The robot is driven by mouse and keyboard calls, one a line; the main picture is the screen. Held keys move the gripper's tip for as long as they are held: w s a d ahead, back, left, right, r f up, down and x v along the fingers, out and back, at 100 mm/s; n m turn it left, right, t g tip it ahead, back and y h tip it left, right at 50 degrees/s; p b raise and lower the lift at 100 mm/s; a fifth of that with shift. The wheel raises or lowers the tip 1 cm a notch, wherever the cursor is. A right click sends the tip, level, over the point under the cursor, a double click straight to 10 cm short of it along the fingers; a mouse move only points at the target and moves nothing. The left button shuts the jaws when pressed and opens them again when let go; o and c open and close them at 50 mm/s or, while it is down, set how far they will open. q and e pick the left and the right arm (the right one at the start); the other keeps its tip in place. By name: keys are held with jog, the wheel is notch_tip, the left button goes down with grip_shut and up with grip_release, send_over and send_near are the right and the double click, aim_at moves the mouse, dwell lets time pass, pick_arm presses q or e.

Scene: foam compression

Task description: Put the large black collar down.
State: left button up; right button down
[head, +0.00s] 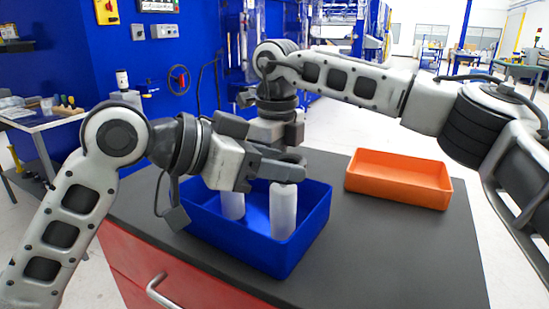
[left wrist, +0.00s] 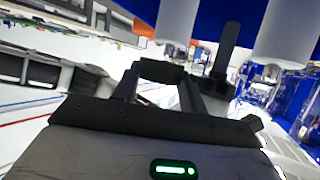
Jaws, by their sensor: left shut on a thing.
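My left gripper (head: 278,164) reaches in from the left above the blue bin (head: 318,222). It is shut on a dark piece that I take for the large black collar (head: 284,175); fingers and collar are hard to tell apart. The piece is right above the top of the right-hand white cylinder (head: 283,212); whether it touches or surrounds it I cannot tell. In the left wrist view a black part (left wrist: 162,72) shows between the fingers. My right gripper (head: 276,128) hangs behind the left one, its fingertips hidden.
A second white cylinder (head: 232,206) stands in the bin at left, partly under my left gripper. An empty orange tray (head: 400,192) sits at the back right of the dark worktop (head: 400,260). The worktop is clear in front of the tray and right of the bin.

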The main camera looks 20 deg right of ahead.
pick_arm(q)
jog(key=shift+f, duration=0.4)
jog(key=o, duration=0.7)
jog(key=shift+r, duration=0.3)
jog(key=v, duration=1.2)
jog(key=shift+r, duration=0.35)
